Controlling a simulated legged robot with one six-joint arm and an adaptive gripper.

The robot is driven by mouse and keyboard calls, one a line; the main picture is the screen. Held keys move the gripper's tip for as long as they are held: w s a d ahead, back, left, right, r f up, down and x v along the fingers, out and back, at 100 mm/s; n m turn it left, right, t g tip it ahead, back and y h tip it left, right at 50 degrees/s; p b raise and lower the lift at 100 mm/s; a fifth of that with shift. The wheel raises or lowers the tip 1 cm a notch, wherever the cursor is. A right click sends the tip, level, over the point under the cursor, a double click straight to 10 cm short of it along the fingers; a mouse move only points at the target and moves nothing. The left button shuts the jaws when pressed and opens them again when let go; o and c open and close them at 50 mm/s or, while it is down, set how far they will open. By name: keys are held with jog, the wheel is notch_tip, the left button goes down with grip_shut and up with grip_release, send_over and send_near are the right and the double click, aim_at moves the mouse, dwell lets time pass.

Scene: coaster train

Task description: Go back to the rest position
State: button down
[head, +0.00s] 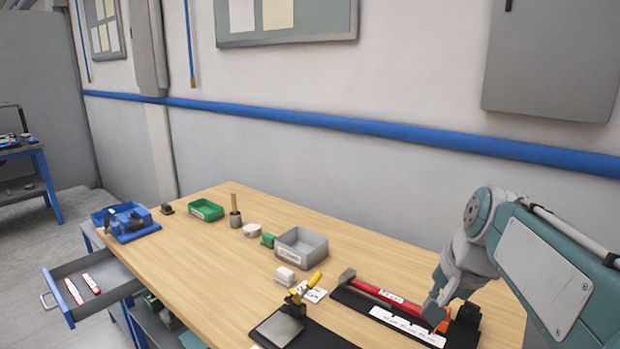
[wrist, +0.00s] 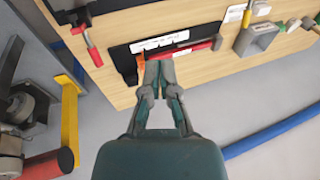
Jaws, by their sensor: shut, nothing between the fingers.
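My arm comes in from the right in the head view, and my gripper (head: 436,308) is over the right part of the workbench (head: 190,283). In the wrist view my gripper (wrist: 158,62) has its fingertips together with nothing between them. A red-handled hammer (head: 378,291) lies on a black mat near the gripper, with a white label strip (head: 407,326) beside it. The hammer also shows beyond the fingertips in the wrist view (wrist: 192,52). I cannot tell how high the fingertips are above the mat.
An open drawer (head: 84,289) juts out at the left. The middle-left bench top is clear.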

jog(key=s+a+f+n+t, duration=0.1)
jog(key=s+a+f+n, duration=0.1)
jog(key=s+f+n, duration=0.2)
jog(key=s+a+f+n+h, duration=0.1)
jog(key=s+a+f+n, duration=0.1)
jog(key=s, duration=0.8)
jog(key=shift+s+a+f+n+t+h, duration=0.15)
jog(key=shift+s+f+n+t+h, duration=0.2)
jog(key=shift+f+n, duration=0.6)
